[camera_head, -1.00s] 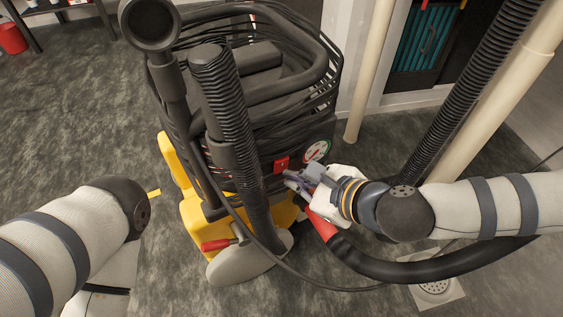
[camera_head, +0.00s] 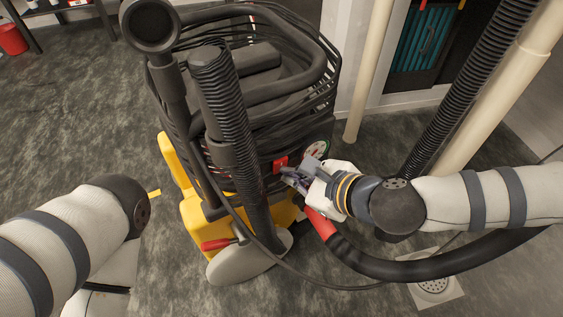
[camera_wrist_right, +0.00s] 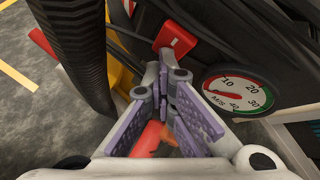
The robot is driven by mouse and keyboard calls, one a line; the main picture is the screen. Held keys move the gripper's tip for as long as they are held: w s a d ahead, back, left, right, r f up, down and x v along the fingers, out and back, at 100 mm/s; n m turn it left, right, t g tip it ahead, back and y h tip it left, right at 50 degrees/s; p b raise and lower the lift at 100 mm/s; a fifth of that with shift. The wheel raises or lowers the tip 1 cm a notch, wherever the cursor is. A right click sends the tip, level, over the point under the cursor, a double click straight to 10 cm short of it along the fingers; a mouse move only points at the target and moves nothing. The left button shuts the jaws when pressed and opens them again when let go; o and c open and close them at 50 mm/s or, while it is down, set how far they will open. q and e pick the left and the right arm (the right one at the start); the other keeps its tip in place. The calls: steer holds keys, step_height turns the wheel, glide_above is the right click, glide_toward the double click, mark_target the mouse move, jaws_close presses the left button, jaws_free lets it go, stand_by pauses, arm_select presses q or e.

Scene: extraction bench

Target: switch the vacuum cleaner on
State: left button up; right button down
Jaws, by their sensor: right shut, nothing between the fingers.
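The vacuum cleaner (camera_head: 262,60) is a black and yellow machine standing upright in the middle of the head view. A small red switch (camera_head: 280,164) is on its front, left of a round dial. My right gripper (camera_head: 285,172) is shut and empty, with its fingertips right at the switch. In the right wrist view the red switch (camera_wrist_right: 175,38) shows just beyond the closed fingertips of the gripper (camera_wrist_right: 164,62); I cannot tell whether they touch. My left arm is at the left, and its gripper is out of view.
The dial (camera_wrist_right: 238,92) is close to the right of my fingers. A ribbed black hose (camera_head: 232,120) stands in front of the machine, left of the gripper. A red-ended black hose (camera_head: 400,268) runs below my right arm.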

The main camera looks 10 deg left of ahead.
steer(key=shift+w+a+r, duration=0.25)
steer(key=shift+w+r, duration=0.2)
stand_by(0.4)
steer(key=shift+s+d+f, duration=0.1)
steer(key=shift+s, duration=0.2)
steer(key=shift+s+d+f+p, duration=0.1)
steer(key=shift+s+d+p, duration=0.1)
steer(key=shift+s+p, duration=0.15)
steer(key=shift+s+d+f, duration=0.3)
steer(key=shift+s+d, duration=0.4)
steer(key=shift+s, duration=0.25)
steer(key=shift+s+d+f, duration=0.3)
steer(key=shift+s+d, duration=0.35)
steer(key=shift+s, duration=0.25)
